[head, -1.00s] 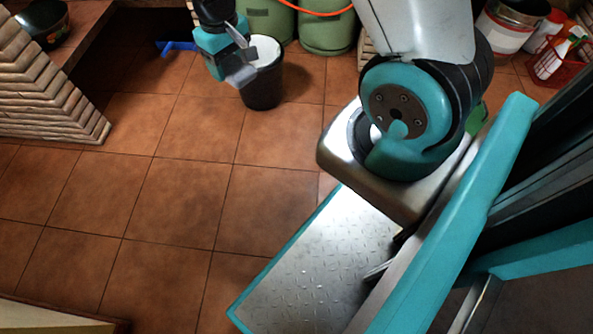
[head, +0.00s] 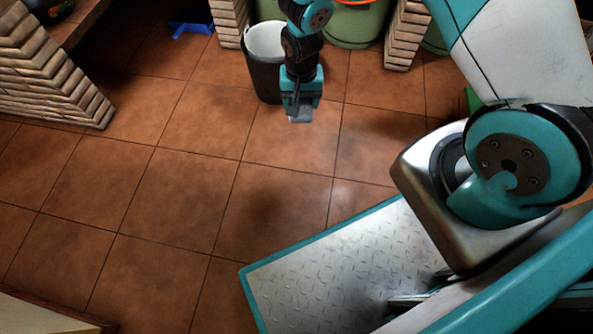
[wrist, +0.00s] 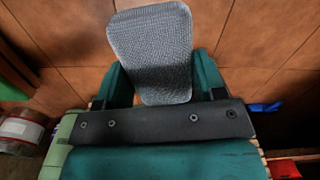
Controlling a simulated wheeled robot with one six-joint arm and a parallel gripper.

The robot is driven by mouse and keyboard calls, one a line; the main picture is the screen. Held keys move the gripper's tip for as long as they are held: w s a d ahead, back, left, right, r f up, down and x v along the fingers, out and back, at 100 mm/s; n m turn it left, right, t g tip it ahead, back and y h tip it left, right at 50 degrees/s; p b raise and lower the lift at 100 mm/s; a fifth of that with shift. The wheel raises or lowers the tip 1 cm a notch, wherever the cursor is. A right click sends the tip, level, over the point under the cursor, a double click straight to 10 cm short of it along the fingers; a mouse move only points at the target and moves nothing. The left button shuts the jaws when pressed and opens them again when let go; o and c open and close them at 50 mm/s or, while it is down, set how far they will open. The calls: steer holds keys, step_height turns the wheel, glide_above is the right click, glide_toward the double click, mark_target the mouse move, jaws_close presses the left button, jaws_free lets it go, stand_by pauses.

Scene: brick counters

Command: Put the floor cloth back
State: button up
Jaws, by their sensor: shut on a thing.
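The floor cloth is a small grey woven rectangle (wrist: 150,48) held between the fingers of my gripper (wrist: 163,80) in the wrist view. In the head view the grey cloth (head: 299,116) pokes out below my gripper (head: 301,104), which points down over the tiled floor. My gripper is shut on the cloth. A black bucket with a pale inside (head: 263,80) stands just behind and left of my gripper. My arm covers part of its right side.
Brick piers stand at left (head: 50,85) and at the back (head: 405,35). A blue object (head: 192,29) lies on the floor at the back left. The tiled floor (head: 180,190) in the middle is clear.

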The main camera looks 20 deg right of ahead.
step_height(320, 180, down, 10)
steer(key=s+a+m+b, duration=0.2)
steer(key=a, duration=0.1)
steer(key=b, duration=0.8)
glide_above(295, 166)
step_height(295, 166, down, 14)
steer(key=shift+r, duration=0.1)
steer(key=shift+f+b, duration=1.55)
steer(key=shift+f, duration=1)
steer(key=o, duration=0.9)
steer(key=shift+c, duration=0.2)
steer(key=shift+r, duration=0.15)
